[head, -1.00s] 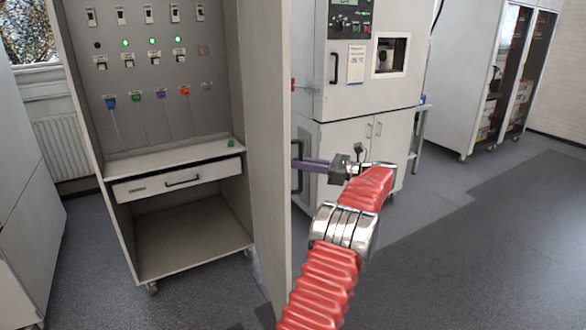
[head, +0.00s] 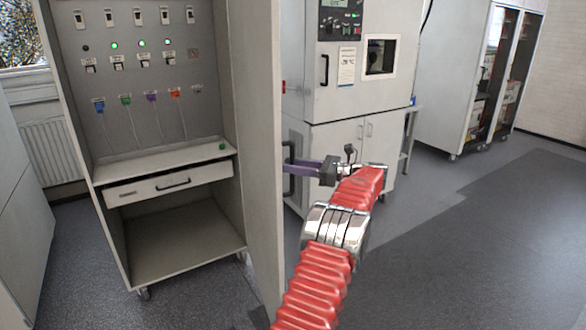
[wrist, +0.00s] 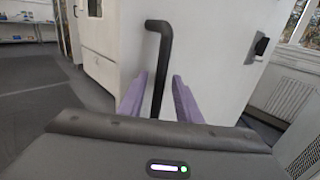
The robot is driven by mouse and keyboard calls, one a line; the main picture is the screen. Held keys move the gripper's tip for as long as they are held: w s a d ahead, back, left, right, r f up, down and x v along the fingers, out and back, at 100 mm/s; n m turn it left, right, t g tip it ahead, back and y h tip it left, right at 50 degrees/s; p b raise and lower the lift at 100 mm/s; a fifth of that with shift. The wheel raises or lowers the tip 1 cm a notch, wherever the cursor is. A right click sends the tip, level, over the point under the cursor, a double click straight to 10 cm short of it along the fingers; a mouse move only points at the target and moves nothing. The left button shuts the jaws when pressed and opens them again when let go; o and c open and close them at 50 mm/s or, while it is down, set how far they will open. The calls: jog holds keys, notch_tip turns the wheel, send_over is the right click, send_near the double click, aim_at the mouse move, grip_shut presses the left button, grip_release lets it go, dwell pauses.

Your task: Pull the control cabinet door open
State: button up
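The control cabinet (head: 165,215) stands at left in the head view with its inside in plain sight. Its grey door (head: 258,150) stands swung open, pointing toward me. A black vertical bar handle (head: 288,184) is on the door's right-hand face. It also shows in the wrist view as a bent black bar (wrist: 159,65). My gripper (head: 292,164) reaches the handle from the right. In the wrist view its two purple fingers (wrist: 158,90) stand apart, one on each side of the handle, with gaps visible. The fingertips' exact depth along the bar is hard to tell.
A white chamber unit (head: 350,95) stands behind the door. Tall cabinets (head: 470,80) stand at the far right. The floor (head: 450,250) at right is clear.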

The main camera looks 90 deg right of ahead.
jog(key=v, duration=1.3)
jog(key=shift+s, duration=0.35)
jog(key=shift+c, duration=0.4)
